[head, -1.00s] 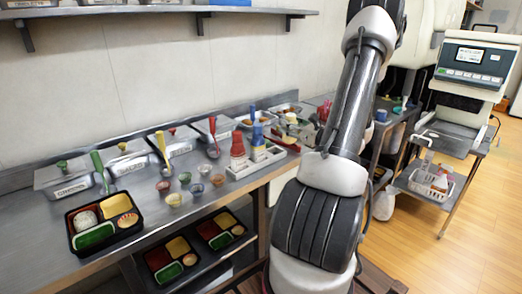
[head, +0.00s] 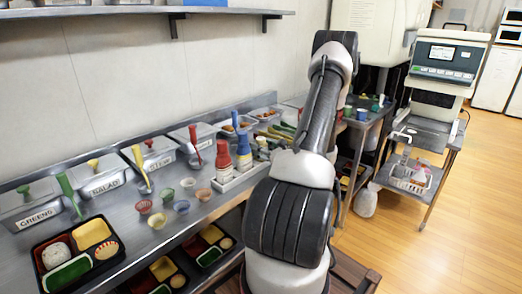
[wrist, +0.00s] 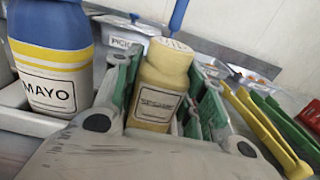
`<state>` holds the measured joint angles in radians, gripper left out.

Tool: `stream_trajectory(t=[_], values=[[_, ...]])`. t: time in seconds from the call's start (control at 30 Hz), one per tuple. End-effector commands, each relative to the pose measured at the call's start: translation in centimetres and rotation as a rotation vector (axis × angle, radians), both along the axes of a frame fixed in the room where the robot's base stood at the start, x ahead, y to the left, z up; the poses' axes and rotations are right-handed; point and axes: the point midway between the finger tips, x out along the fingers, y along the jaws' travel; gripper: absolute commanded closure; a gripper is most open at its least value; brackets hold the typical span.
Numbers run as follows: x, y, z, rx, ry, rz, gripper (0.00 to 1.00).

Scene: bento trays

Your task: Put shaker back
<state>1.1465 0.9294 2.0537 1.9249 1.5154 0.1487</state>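The blue and yellow MAYO bottle (wrist: 52,60) stands just left of my gripper. In the head view my arm hides my gripper, near the white bottle rack (head: 240,178).
A red bottle (head: 223,158) and a blue-topped bottle (head: 243,150) stand in the rack. Yellow and green tongs (wrist: 262,125) lie to the right in the wrist view. Small bowls (head: 157,221) and a bento tray (head: 112,256) are on the counter at left.

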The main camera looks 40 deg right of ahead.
Motion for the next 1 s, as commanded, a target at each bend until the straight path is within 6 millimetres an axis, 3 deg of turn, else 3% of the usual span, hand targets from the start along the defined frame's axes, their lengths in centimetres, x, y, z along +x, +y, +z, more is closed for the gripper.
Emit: stream_trajectory(t=[0.43, 0.5, 0.57, 0.93, 1.0], values=[[0.0, -0.01, -0.9, 0.0, -0.001, 0.0, 0.64], [0.0, -0.02, -0.83, -0.001, 0.0, 0.0, 0.46], [0.0, -0.01, -0.83, -0.001, 0.0, 0.0, 0.38], [-0.04, -0.02, -0.47, -0.002, 0.0, 0.0, 0.38], [-0.9, -0.14, -0.58, 0.001, 0.001, -0.002, 0.38]])
